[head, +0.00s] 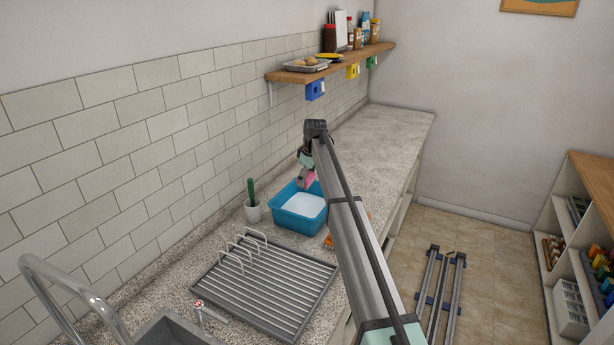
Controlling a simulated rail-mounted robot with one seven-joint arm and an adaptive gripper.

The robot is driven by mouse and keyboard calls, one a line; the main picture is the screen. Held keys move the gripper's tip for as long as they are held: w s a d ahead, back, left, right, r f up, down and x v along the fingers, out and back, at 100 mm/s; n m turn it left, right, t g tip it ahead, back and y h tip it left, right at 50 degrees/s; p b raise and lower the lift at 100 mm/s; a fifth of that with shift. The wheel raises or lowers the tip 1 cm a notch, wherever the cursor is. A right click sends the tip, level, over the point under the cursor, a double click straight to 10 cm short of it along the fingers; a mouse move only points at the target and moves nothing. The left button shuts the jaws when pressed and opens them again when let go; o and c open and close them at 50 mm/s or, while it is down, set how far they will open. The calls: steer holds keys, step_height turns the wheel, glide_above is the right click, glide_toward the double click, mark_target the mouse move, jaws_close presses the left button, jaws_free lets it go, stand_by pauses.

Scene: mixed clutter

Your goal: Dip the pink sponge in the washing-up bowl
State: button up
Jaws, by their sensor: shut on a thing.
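The blue washing-up bowl (290,222) stands on the counter against the tiled wall, with a pale, whitish surface inside it. The pink sponge (308,179) shows at the end of my arm, above the back part of the bowl. My gripper (306,172) is shut on the sponge and points down over the bowl. My arm hides part of the bowl's right side. The fingertips are small here, and I cannot tell whether the sponge touches the bowl's contents.
A grey drying rack (262,285) lies in front of the bowl. A white pot with a green brush or plant (253,211) stands close to its left. An orange item (328,241) is partly behind my arm. A laden shelf (335,63) hangs above. The far counter (385,130) is clear.

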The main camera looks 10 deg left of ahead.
steer(key=shift+f+b, duration=2)
steer(key=shift+f, duration=3.8)
steer(key=shift+r, duration=0.1)
steer(key=shift+r+p, duration=1.65)
steer(key=shift+r, duration=3.95)
